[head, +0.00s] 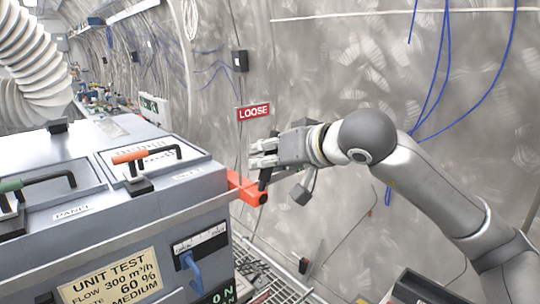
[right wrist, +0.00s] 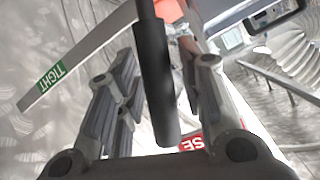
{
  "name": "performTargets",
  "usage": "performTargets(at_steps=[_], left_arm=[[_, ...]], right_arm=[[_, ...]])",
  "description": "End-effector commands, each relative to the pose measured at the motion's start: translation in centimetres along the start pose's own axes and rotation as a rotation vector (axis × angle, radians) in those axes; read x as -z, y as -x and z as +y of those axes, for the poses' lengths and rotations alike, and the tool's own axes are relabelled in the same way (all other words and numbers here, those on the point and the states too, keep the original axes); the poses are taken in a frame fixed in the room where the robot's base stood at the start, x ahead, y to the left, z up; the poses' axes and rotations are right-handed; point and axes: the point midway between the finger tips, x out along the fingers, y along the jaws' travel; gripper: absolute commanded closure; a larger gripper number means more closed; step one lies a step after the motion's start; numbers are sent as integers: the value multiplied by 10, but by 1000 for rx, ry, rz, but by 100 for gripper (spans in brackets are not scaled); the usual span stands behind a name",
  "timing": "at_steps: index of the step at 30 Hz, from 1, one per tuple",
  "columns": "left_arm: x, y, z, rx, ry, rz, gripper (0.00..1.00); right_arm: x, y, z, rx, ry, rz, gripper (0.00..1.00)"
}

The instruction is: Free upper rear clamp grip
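The clamp's black grip (right wrist: 155,80) stands between the two fingers of my right gripper (right wrist: 160,62) in the right wrist view. Gaps show on both sides of the grip, so the fingers look open around it and not closed on it. In the head view my right gripper (head: 264,154) reaches in from the right, fingers pointing left, at the rear right corner of the grey unit. The orange-red clamp bracket (head: 246,188) sticks out from that corner just below the fingers. The grip is partly hidden by the gripper there. My left gripper is not in view.
A red LOOSE sign (head: 253,111) shows behind the gripper, and a green TIGHT sign (right wrist: 50,77) shows in the right wrist view. The grey unit (head: 140,222) has handles on its lid. Blue cables (head: 445,60) hang on the steel wall.

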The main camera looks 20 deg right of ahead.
Motion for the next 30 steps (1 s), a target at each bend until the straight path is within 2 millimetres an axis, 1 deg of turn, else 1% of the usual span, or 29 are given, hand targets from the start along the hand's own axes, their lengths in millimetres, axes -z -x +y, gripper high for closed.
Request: performTargets(at_steps=[9, 13, 17, 24, 27, 30], left_arm=[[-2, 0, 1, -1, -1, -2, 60], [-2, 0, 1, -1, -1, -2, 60], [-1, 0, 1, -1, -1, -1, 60], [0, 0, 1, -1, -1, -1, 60], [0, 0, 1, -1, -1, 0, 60], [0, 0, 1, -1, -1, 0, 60]], right_arm=[[4, 2, 0, 1, -3, 8, 57], [4, 10, 0, 1, -3, 11, 57], [4, 31, 1, -1, -1, 13, 57], [4, 83, 1, -1, -1, 13, 57], [3, 100, 0, -1, -3, 10, 57], [3, 112, 0, 0, -2, 10, 57]])
